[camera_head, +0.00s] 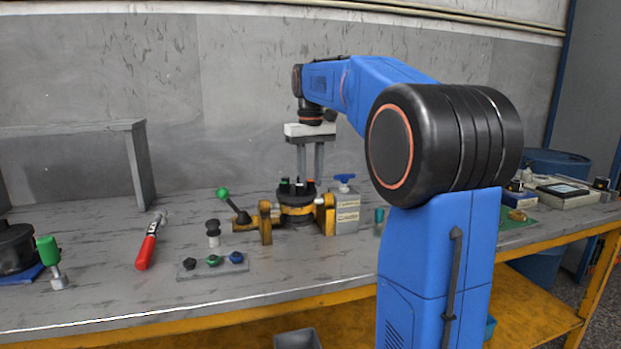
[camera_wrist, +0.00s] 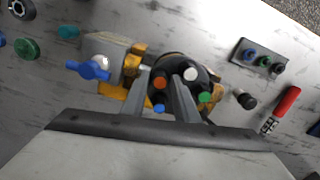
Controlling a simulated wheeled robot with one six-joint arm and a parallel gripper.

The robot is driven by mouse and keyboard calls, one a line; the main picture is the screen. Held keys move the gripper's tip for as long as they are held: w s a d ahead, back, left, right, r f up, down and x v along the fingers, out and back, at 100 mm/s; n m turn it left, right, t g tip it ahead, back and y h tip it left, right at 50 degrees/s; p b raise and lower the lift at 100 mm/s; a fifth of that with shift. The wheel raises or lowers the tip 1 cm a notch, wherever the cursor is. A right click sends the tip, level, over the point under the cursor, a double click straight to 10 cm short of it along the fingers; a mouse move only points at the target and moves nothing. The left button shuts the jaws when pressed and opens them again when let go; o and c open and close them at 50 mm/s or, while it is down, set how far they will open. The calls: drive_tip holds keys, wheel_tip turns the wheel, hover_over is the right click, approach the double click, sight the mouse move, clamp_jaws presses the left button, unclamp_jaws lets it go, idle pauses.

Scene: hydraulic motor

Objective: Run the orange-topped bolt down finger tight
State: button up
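The hydraulic motor, a dark round body (camera_head: 297,208) held in a yellow clamp (camera_head: 265,222), stands on the bench. It carries several bolts with coloured tops. In the wrist view the orange-topped bolt (camera_wrist: 160,80) stands on the left of the motor's top face, by the left fingertip. White (camera_wrist: 190,74), green (camera_wrist: 205,97) and blue (camera_wrist: 158,108) tops stand around it. My gripper (camera_head: 311,174) points straight down over the motor, its two fingers apart, with nothing seen held between them. The fingers also show in the wrist view (camera_wrist: 170,80). Whether a fingertip touches a bolt is unclear.
A green-knobbed lever (camera_head: 223,194) rises left of the motor. Bare bench lies in front.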

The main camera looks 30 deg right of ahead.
sight(311, 181)
drive_tip(key=c, duration=0.6)
drive_tip(key=shift+m, duration=2.3)
drive_tip(key=o, duration=0.6)
drive_tip(key=shift+r, duration=4)
